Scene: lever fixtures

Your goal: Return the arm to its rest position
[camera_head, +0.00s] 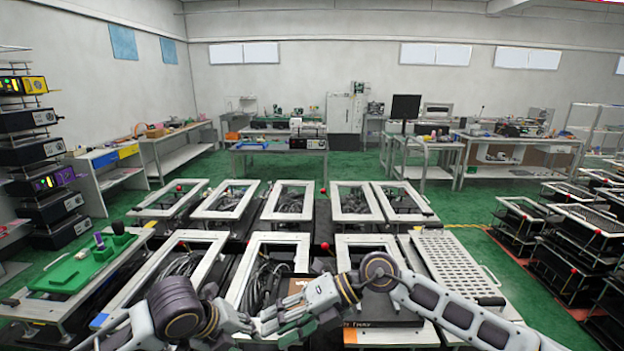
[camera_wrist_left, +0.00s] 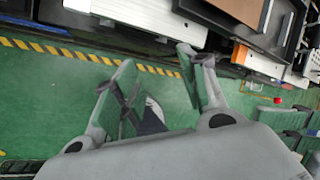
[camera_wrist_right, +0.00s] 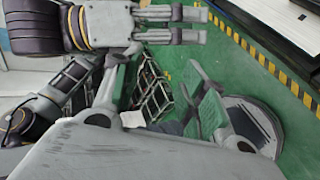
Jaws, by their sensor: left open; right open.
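My right gripper (camera_head: 272,322) is at the bottom centre of the head view, its arm coming in from the right. Its fingers point left and are apart and empty, as the right wrist view (camera_wrist_right: 160,75) shows. My left gripper (camera_head: 246,326) is just left of it, close by, partly hidden by its own dark wrist. My left gripper also shows at the top of the right wrist view (camera_wrist_right: 190,25).
Pale frame fixtures (camera_head: 290,238) with cables stand in rows ahead, some with red-knobbed levers (camera_head: 325,246). A perforated white plate (camera_head: 455,268) is at right, a green tray (camera_head: 75,275) at left. Yellow-black floor tape (camera_wrist_left: 90,56) runs beside the fixtures. Green floor (camera_head: 470,205) lies beyond.

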